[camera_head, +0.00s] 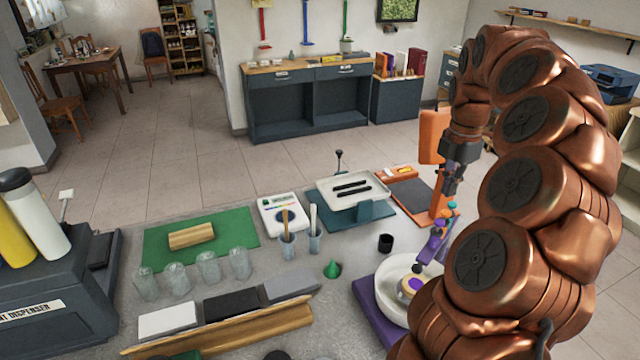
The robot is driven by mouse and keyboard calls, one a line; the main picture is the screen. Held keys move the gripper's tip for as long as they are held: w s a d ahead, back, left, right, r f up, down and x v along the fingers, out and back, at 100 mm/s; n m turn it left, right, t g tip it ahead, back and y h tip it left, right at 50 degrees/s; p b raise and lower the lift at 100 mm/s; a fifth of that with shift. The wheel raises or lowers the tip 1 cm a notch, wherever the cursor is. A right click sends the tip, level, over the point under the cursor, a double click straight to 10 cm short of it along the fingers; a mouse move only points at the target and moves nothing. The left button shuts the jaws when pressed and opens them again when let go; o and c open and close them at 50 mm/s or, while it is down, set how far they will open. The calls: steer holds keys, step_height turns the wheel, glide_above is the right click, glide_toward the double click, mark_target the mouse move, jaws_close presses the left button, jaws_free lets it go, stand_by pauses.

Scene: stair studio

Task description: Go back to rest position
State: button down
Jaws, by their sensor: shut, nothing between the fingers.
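The bowl sits on a purple mat (368,314). My arm hides the right part of the bowl.
A black cup (385,243), a green cone (333,269) and a white tray on a teal stand (356,190) are near the gripper. An orange upright panel (432,136) stands close behind it. Several clear glasses (208,266) stand at the left.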

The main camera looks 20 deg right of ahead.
steer(key=s+a+m, duration=0.3)
steer(key=a, duration=0.8)
steer(key=s+a+m, duration=0.2)
steer(key=a+m, duration=0.1)
steer(key=a, duration=0.9)
steer(key=s+a+f+m, duration=0.3)
steer(key=s+m, duration=0.1)
steer(key=s, duration=0.2)
steer(key=s+a+f+m+g+b, duration=0.1)
steer(key=s+a+f+m, duration=0.2)
steer(key=s, duration=0.3)
steer(key=s+a+f+m, duration=0.3)
steer(key=s+f+m, duration=0.1)
steer(key=s, duration=0.2)
steer(key=shift+s+a+m+g, duration=0.25)
steer(key=shift+s+m+g, duration=0.15)
